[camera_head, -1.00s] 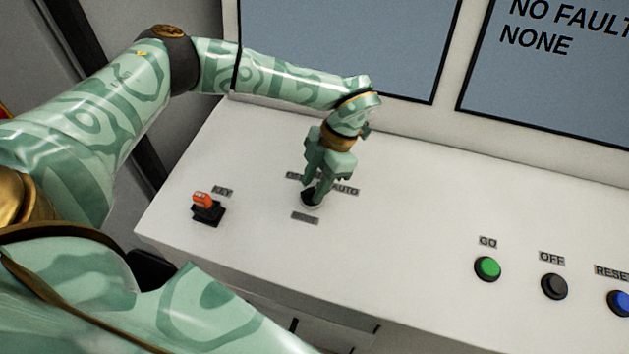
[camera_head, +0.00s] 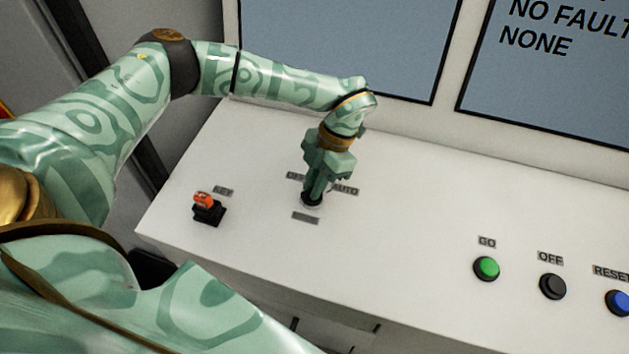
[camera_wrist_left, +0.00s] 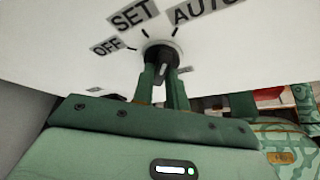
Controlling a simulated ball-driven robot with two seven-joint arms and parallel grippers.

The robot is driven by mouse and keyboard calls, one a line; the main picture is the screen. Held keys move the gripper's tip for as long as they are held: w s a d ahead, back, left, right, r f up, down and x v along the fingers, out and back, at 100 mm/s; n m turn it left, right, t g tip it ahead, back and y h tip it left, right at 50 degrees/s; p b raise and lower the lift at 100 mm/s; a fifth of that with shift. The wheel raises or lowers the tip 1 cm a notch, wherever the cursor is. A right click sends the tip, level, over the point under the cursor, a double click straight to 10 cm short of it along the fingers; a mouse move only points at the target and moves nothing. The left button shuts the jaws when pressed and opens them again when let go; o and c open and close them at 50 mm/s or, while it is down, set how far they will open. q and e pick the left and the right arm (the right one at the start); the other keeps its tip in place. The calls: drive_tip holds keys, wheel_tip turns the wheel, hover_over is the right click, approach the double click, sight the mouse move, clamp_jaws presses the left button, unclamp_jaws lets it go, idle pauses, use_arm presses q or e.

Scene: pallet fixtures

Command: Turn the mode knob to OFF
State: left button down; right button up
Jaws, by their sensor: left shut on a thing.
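The mode knob (camera_head: 311,201) is a small dark knob on the white panel's left part, mostly covered by my left gripper (camera_head: 314,188). The gripper points down and is shut on the knob. In the left wrist view the dark knob (camera_wrist_left: 161,56) sits between the two green fingers (camera_wrist_left: 163,82). A small white mark shows on the knob's near side. The OFF label (camera_wrist_left: 107,47), SET label (camera_wrist_left: 133,15) and AUTO label (camera_wrist_left: 205,10) fan out beyond it with short tick lines. Which label the knob points to is unclear. My right gripper is not in view.
An orange-red key switch (camera_head: 207,207) stands left of the knob. Green GO (camera_head: 486,268), dark OFF (camera_head: 552,286) and blue RESET (camera_head: 619,302) buttons stand well to the right. Screens rise behind the panel (camera_head: 400,235). The panel between knob and GO is clear.

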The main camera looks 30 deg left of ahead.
use_arm(q)
drive_tip(key=n+p, duration=0.1)
drive_tip(key=n, duration=0.1)
drive_tip(key=n+h+p, duration=0.1)
drive_tip(key=n, duration=0.1)
drive_tip(key=shift+w+a+r+h, duration=0.1)
drive_tip(key=shift+r+h, duration=0.1)
drive_tip(key=shift+h, duration=0.1)
drive_tip(key=n+h+p, duration=0.1)
drive_tip(key=n, duration=0.1)
drive_tip(key=n+p, duration=0.1)
drive_tip(key=n, duration=0.1)
drive_tip(key=shift+a+n+h, duration=0.15)
drive_tip(key=shift+n+h, duration=0.25)
drive_tip(key=n+h+p, duration=0.1)
drive_tip(key=n+p, duration=0.2)
drive_tip(key=n, duration=0.1)
drive_tip(key=shift+a+n+t, duration=0.1)
drive_tip(key=shift+n+t, duration=0.2)
drive_tip(key=shift+t, duration=0.1)
drive_tip(key=shift+n+t+h+p, duration=0.6)
drive_tip(key=shift+n+h+p, duration=0.1)
drive_tip(key=shift+n+p, duration=0.9)
drive_tip(key=shift+n, duration=0.3)
drive_tip(key=c, duration=1.4)
unclamp_jaws()
drive_tip(key=shift+a+f, duration=0.1)
drive_tip(key=shift+f, duration=0.05)
